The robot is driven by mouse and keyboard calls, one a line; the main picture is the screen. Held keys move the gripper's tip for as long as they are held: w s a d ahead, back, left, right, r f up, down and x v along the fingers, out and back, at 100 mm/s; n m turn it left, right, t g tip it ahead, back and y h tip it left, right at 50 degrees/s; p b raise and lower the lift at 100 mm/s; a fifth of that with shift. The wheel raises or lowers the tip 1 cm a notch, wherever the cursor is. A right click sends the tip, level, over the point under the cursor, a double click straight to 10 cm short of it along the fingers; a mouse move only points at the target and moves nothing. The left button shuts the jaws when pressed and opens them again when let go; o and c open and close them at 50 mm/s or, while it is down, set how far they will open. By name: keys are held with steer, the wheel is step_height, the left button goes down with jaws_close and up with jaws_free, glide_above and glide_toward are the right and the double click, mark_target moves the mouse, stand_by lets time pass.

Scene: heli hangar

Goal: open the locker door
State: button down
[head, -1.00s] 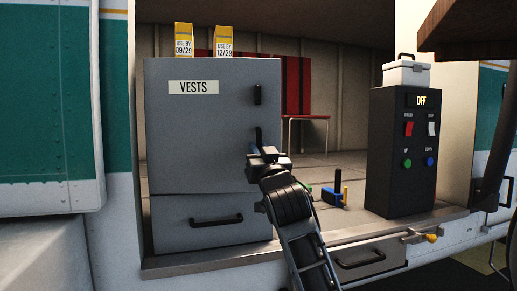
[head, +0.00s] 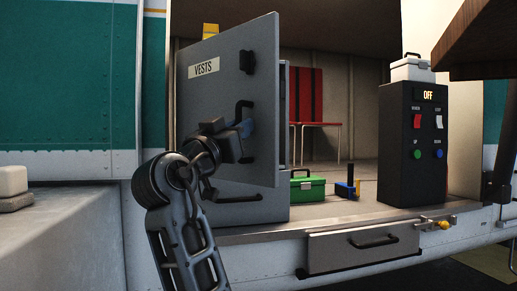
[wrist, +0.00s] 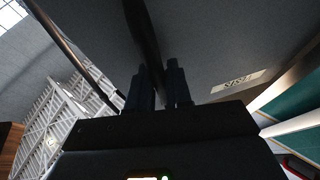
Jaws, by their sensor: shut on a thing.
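The grey locker (head: 262,209) stands in the hangar-side opening of the vehicle. Its door (head: 215,100), labelled VESTS, is swung part way open toward me, hinged at the left. My gripper (head: 246,128) is at the black door handle (head: 241,108) on the door's outer face. In the wrist view the two dark fingers (wrist: 160,88) are shut around the dark handle bar (wrist: 143,35), with the door face (wrist: 215,45) behind. The VESTS label also shows there. The inside of the locker is hidden behind the door.
A green toolbox (head: 307,187) and a black control box (head: 412,145) stand to the right. A wooden panel (head: 480,45) hangs at upper right. A grey ledge (head: 60,225) lies at left.

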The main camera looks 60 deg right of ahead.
steer(key=w+a+m+g+b, duration=0.1)
steer(key=w+a+g+b, duration=0.2)
steer(key=w+a, duration=0.3)
steer(key=shift+w+a+m+b, duration=0.3)
steer(key=shift+a+b, duration=0.25)
steer(key=shift+a, duration=1.55)
steer(key=c, duration=1.4)
jaws_free()
